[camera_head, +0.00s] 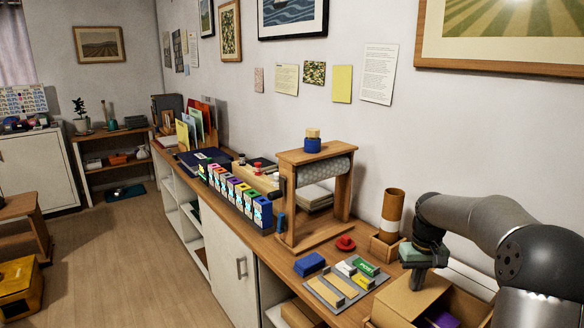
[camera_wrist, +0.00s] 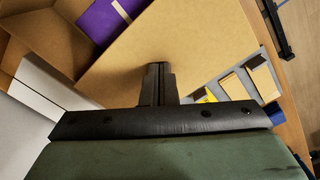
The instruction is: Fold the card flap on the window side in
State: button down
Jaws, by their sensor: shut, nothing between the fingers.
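An open cardboard box (camera_head: 462,311) stands at the lower right of the counter. Its card flap on the window side (camera_head: 404,299) is a broad tan panel at the box's left, at a slant; its exact angle is hard to tell. In the wrist view the flap (camera_wrist: 205,38) fills the upper middle. My gripper (camera_head: 417,284) is shut and empty, its fingertips at the flap; I cannot tell whether they touch. The closed fingers also show in the wrist view (camera_wrist: 158,72). A purple item (camera_wrist: 103,20) lies inside the box, partly hidden.
Left of the box, a grey tray (camera_head: 337,296) holds wooden and coloured blocks. A blue block (camera_head: 309,264), a red dish (camera_head: 345,243) and a cardboard tube in a wooden holder (camera_head: 390,215) stand near. A wooden roll stand (camera_head: 313,198) rises further left.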

jog(key=shift+r+p, duration=2)
jog(key=shift+r, duration=0.6)
